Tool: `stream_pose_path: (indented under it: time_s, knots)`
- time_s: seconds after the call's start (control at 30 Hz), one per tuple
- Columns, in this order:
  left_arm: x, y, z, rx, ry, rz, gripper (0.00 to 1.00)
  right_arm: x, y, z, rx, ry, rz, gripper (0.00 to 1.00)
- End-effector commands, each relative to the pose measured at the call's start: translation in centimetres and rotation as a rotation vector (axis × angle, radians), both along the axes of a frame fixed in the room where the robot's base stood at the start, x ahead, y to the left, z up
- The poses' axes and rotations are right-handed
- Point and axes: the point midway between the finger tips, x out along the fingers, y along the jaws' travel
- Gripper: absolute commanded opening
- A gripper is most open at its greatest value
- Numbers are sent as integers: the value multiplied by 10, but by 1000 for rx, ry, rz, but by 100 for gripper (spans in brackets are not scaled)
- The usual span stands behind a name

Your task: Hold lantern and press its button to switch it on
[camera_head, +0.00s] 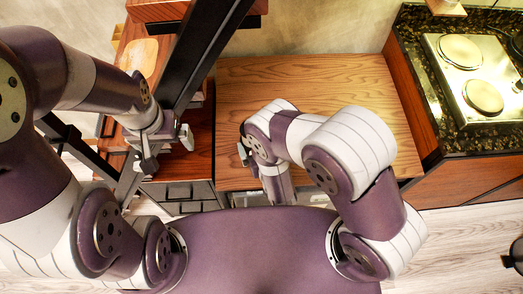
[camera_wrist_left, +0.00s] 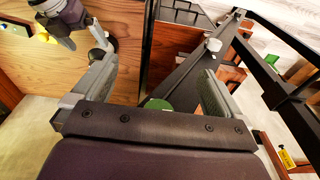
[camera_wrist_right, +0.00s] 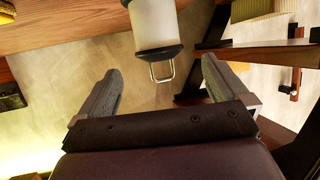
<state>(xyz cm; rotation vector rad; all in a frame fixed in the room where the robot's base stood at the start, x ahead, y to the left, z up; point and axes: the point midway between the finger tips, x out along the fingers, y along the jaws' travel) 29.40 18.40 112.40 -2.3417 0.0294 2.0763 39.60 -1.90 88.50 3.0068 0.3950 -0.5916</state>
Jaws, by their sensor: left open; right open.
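The lantern (camera_wrist_right: 156,25) shows at the top of the right wrist view as a pale cylinder with a dark end cap and a metal loop handle (camera_wrist_right: 162,73). My right gripper (camera_wrist_right: 161,68) is open, its fingers on either side of the handle in the picture and not touching it. Its depth from the fingertips is hard to tell. In the head view I cannot make out the lantern; my right arm covers part of the wooden table. My left gripper (camera_head: 168,150) is open and empty near the black stair rail. I cannot make out the button.
The wooden table (camera_head: 300,80) is clear at its back. A black rail (camera_head: 200,50) slants beside my left gripper. A dark counter with a two-plate hob (camera_head: 470,75) stands at the right. A green thing (camera_wrist_left: 157,104) shows beyond my left gripper's palm.

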Motion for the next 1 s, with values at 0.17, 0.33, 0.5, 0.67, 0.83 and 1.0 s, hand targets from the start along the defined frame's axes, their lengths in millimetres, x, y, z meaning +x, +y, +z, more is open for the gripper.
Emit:
stream_pose_path:
  time_s: [0.17,0.33,0.5,0.67,0.83,1.0]
  knots:
    - [0,0,0,0,0,0,100,39,10,-17,1,0,-3,100]
    - [0,0,0,0,0,0,100,66,17,-28,0,1,-1,100]
    - [0,0,0,0,0,0,100,76,20,-33,-1,2,1,100]
    - [0,0,0,0,0,0,100,77,21,-33,-1,3,1,100]
    - [0,0,0,0,0,0,100,77,21,-33,-1,3,1,67]
    - [0,0,0,0,0,0,100,77,21,-33,-1,3,1,91]
